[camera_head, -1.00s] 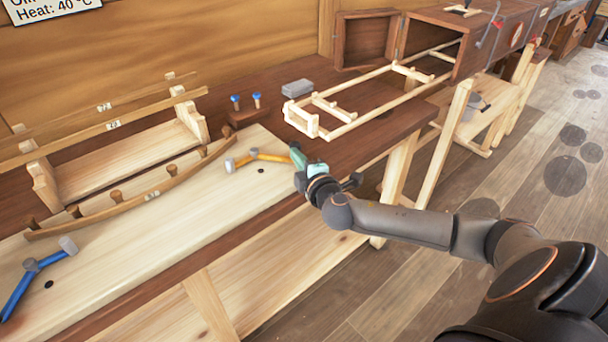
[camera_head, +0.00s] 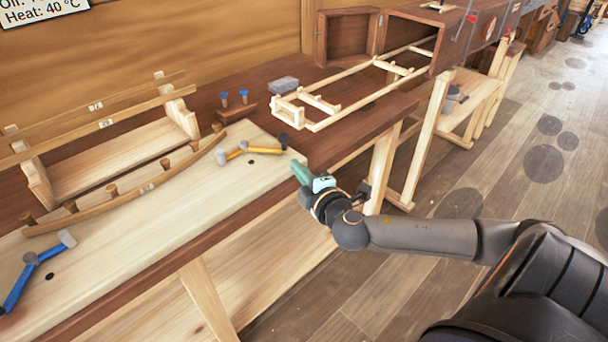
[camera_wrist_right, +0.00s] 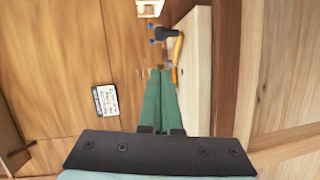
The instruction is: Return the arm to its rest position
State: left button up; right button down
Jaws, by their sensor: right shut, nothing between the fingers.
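My right gripper (camera_head: 301,172) has green fingers and is in the head view at the front right corner of the pale board (camera_head: 225,205). Its fingers are shut with nothing between them, also in the right wrist view (camera_wrist_right: 160,75). The right arm (camera_head: 420,238) reaches in from the right, over the floor beside the bench. My left gripper does not show.
A pale wooden frame (camera_head: 345,110) extends from an open wooden box (camera_head: 408,42). Floor at right is clear.

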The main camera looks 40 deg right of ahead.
jog(key=shift+v, duration=1.1)
jog(key=shift+d, duration=0.15)
jog(key=s+a+f+m+g+y+p, duration=0.1)
jog(key=s+a+f+m+g, duration=0.15)
jog(key=f, duration=0.45)
jog(key=s+a+f+m+g+y+p, duration=0.1)
jog(key=s+a+f+m+g+y, duration=0.1)
jog(key=s+a+f, duration=0.35)
jog(key=s+a+f+m+g+y+p, duration=0.1)
jog(key=s+a+f+m+g+y, duration=0.1)
jog(key=s+a+f+m, duration=0.5)
jog(key=s+a+f, duration=0.3)
jog(key=f, duration=0.1)
jog(key=shift+s+y, duration=0.3)
jog(key=shift+y, duration=0.1)
